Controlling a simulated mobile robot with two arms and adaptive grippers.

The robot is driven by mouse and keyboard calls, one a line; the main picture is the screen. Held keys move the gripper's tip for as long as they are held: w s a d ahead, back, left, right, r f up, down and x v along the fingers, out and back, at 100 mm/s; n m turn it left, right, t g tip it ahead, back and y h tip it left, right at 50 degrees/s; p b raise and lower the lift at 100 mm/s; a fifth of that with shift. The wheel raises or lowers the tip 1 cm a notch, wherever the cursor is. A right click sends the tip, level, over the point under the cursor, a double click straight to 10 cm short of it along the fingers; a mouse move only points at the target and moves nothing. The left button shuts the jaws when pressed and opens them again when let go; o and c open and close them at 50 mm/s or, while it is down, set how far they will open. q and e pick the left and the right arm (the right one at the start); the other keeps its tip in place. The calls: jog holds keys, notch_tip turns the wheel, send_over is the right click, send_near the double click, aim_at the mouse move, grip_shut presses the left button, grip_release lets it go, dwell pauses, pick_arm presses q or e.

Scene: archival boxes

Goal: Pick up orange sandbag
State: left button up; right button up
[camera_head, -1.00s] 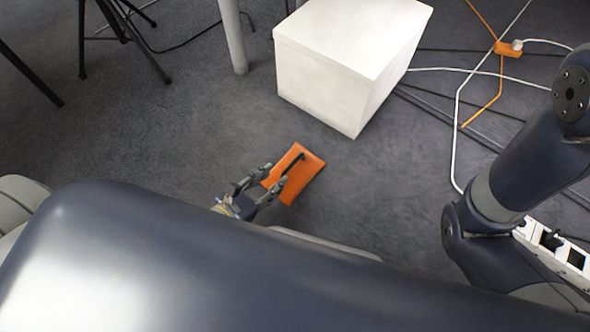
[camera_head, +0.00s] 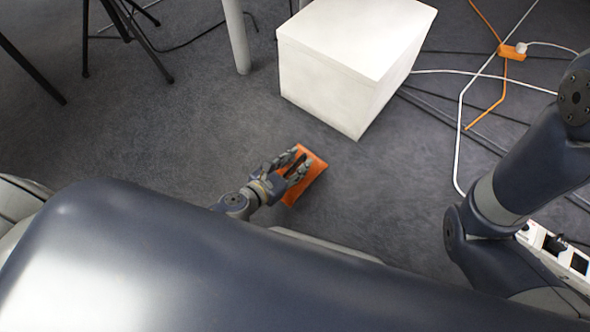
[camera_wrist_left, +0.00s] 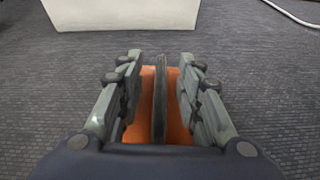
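The orange sandbag (camera_head: 316,167) lies on the carpet, in front of the white box, with a dark strap or handle standing along its middle. It also shows in the left wrist view (camera_wrist_left: 175,115), partly hidden by my fingers. My left gripper (camera_head: 297,164) is over the sandbag. In the left wrist view its fingers (camera_wrist_left: 160,75) are open, one on each side of the dark handle (camera_wrist_left: 160,100), with a gap on both sides. My right gripper is not in view; only my right arm shows at the right.
A white box (camera_head: 345,65) stands on the floor just beyond the sandbag. An orange cable block (camera_head: 512,51) and several cables lie at the back right. A pale leg (camera_head: 236,35) and black stand legs are at the back left. The carpet left of the sandbag is clear.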

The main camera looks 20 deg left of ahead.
pick_arm(q)
jog(key=shift+w, duration=0.1)
grip_shut()
jog(key=shift+d+r, duration=0.1)
jog(key=shift+w+r, duration=0.1)
dwell(0.3)
